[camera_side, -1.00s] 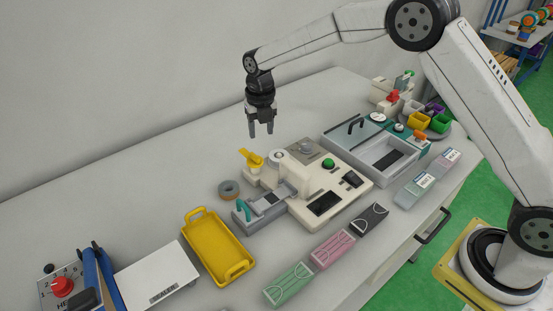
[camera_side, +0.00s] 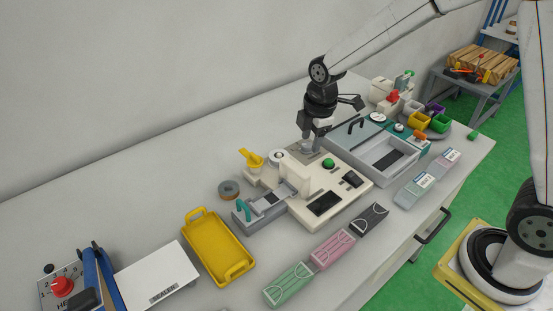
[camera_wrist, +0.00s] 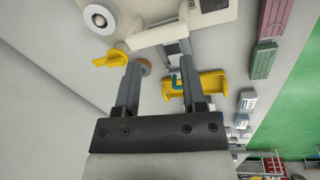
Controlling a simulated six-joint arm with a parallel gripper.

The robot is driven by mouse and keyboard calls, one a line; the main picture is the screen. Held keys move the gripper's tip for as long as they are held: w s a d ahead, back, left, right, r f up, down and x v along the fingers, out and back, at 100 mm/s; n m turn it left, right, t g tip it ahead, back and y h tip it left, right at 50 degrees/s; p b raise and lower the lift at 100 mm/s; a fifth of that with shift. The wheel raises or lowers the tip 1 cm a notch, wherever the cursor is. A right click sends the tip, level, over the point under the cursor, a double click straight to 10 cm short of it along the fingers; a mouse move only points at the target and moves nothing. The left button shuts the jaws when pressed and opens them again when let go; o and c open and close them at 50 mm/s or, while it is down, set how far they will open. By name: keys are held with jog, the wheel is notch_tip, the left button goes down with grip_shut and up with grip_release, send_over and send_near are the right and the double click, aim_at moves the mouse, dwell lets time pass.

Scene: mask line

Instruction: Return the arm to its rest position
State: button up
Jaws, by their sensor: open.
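My gripper (camera_side: 312,137) is above the back of the bench in the side view, over the rear of the cream machine (camera_side: 332,192) near its grey round part. Its jaws are empty. In the wrist view the two fingers of my gripper (camera_wrist: 160,85) stand well apart with nothing held between them. The yellow tray (camera_wrist: 210,85) and the tape roll (camera_wrist: 145,67) show beyond the fingers, on the bench. The upper arm links run out of the side view at the top right.
The yellow tray (camera_side: 190,226) lies front left. Green (camera_side: 289,284), pink (camera_side: 332,249) and dark (camera_side: 369,219) mask packs line the front edge. A grey-teal machine (camera_side: 345,147) stands right of my gripper, with small coloured bins (camera_side: 419,121) beyond. The back left bench is clear.

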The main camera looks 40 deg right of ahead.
jog(key=s+d+f+m+t, duration=0.1)
jog(key=s+d+m, duration=0.2)
jog(key=s+m, duration=1.2)
jog(key=shift+f, duration=0.2)
